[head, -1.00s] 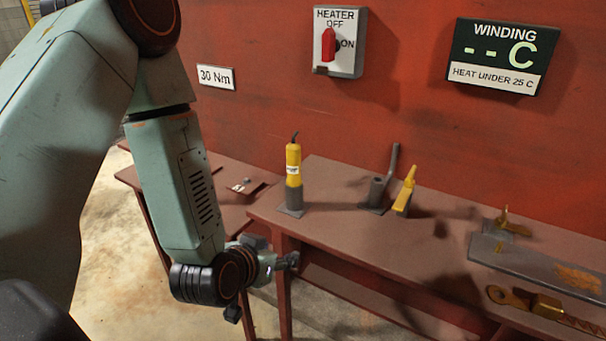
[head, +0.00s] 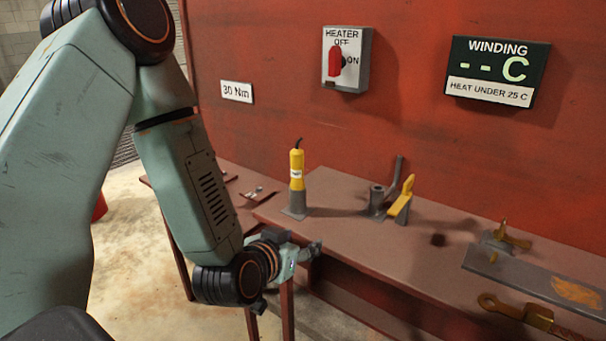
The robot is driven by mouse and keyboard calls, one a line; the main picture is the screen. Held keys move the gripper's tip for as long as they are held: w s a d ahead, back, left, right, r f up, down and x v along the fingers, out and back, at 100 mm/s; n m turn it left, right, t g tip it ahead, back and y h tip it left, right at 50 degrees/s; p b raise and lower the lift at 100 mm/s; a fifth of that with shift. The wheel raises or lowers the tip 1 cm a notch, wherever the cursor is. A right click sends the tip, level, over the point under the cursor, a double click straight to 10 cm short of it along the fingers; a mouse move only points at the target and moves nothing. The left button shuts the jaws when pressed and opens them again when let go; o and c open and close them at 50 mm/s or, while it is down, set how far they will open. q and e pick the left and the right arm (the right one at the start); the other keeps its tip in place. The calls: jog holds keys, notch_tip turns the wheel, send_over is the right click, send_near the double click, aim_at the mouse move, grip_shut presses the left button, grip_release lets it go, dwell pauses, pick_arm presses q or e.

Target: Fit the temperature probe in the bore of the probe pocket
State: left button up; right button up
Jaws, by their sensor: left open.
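The temperature probe (head: 297,170) looks to be the yellow, dark-tipped piece with a white label, standing upright in a grey holder (head: 296,207) near the bench's left end. To its right, a short grey upright cylinder with a dark opening in its top, seemingly the probe pocket (head: 377,200), stands on the bench. My left gripper (head: 316,249) is open and empty at the front edge of the bench, below and slightly right of the probe, apart from it. Its fingers show small. My right gripper is out of view.
A yellow lever on a grey post (head: 401,200) stands close beside the pocket. A grey plate (head: 535,275) with brass pieces lies at the right. The heater switch (head: 346,60) and a winding display reading "-- C" (head: 497,70) hang on the red wall.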

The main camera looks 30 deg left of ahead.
aim_at(294, 169)
pick_arm(q)
jog(key=w+a+r+n+t+y+b, duration=0.1)
jog(key=w+a+r+t+y+b, duration=0.15)
jog(key=r, duration=0.25)
jog(key=w+a+r+n+t+y+b, duration=0.1)
jog(key=a+r+t+b, duration=0.15)
jog(key=r, duration=0.25)
jog(key=shift+g+h, duration=0.25)
jog(key=shift+g, duration=0.05)
jog(key=b+x, duration=0.1)
jog(key=x, duration=0.2)
jog(key=b+x, duration=0.1)
jog(key=x, duration=0.3)
jog(key=shift+s+a, duration=0.1)
jog(key=shift+a, duration=0.15)
jog(key=shift+w, duration=0.35)
jog(key=shift+s+r, duration=0.1)
jog(key=shift+c, duration=0.8)
grip_shut()
